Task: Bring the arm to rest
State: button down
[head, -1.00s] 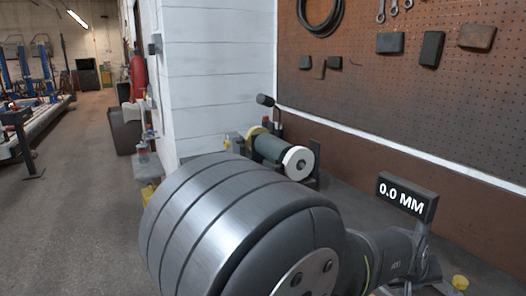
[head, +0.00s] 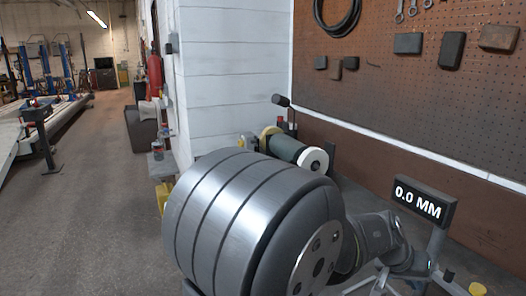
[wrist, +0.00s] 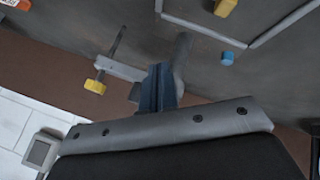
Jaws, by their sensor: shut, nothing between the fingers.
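My gripper (wrist: 158,88) shows in the middle of the wrist view as two dark blue fingers shut together with nothing between them. The grey bolted plate below them in that view is mine. In the head view my arm's large banded grey joint fills the lower middle, and thinner arm parts reach right behind it. My fingers cannot be made out in the head view.
A display reading 0.0 MM (head: 424,203) stands right of my arm. A bench grinder (head: 293,152) is behind it, below the pegboard (head: 400,85). In the wrist view a yellow-ended rod (wrist: 94,87) and a blue cap (wrist: 228,58) lie beyond my fingers. Open floor (head: 95,220) is at left.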

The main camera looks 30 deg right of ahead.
jog(key=w+m+g+y, duration=0.2)
jog(key=w+m+g, duration=0.1)
jog(key=w+m, duration=0.3)
jog(key=shift+d+m+g, duration=0.2)
jog(key=shift+m+g, duration=0.1)
jog(key=shift+m, duration=0.1)
